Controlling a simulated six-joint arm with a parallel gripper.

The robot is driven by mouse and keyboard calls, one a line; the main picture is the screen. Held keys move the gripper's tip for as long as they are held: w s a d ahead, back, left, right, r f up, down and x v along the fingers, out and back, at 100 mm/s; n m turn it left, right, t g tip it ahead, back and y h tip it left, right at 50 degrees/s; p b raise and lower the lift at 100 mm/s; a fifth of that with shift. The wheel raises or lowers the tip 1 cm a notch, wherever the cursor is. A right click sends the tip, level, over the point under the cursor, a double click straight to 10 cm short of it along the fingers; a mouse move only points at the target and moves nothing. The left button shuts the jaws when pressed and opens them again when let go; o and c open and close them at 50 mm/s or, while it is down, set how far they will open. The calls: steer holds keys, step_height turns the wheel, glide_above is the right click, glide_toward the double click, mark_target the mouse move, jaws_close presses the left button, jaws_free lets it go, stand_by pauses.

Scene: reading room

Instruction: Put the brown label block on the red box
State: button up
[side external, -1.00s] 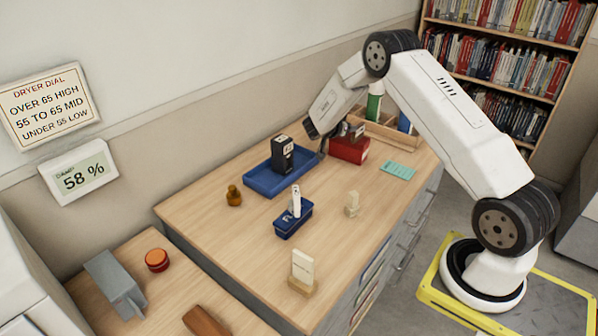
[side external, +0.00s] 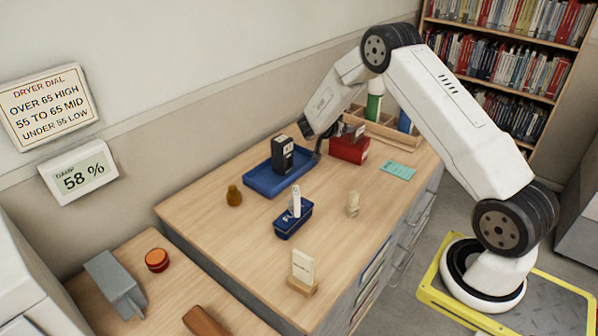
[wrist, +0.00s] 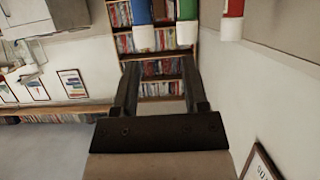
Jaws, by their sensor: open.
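The red box (side external: 349,149) stands on the wooden table, just right of the blue tray (side external: 258,186). A small dark, pale-marked item shows at its top; I cannot tell what it is. A brown block (side external: 203,321) lies on the lower table at the bottom edge, partly cut off; no label shows on it, so I cannot tell whether it is the label block. My gripper (side external: 318,153) is between the tray and the red box, partly hidden by my wrist. In the wrist view my gripper (wrist: 162,72) is open, with nothing between its fingers.
A black block (side external: 283,155) stands in the blue tray. A small blue box (side external: 293,220), an amber bottle (side external: 234,196), a beige piece (side external: 352,204) and a card holder (side external: 302,285) stand on the table. A wooden rack (side external: 385,125) with bottles is behind the red box.

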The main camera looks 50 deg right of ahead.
steer(key=s+a+r+n+t+y, duration=0.1)
steer(key=s+a+n+y, duration=0.3)
steer(key=a, duration=0.7)
steer(key=s+a+r+n+y, duration=0.2)
steer(key=s+a+n+y, duration=0.3)
steer(key=s+a+n, duration=0.3)
steer(key=s+a+r+n+t+y, duration=0.1)
steer(key=s+a+n+y, duration=0.3)
steer(key=a, duration=0.9)
steer(key=s+n, duration=0.1)
steer(key=s, duration=0.2)
steer(key=shift+s+a+r+n+t, duration=0.3)
steer(key=shift+a+n, duration=0.05)
steer(key=shift+n, duration=0.05)
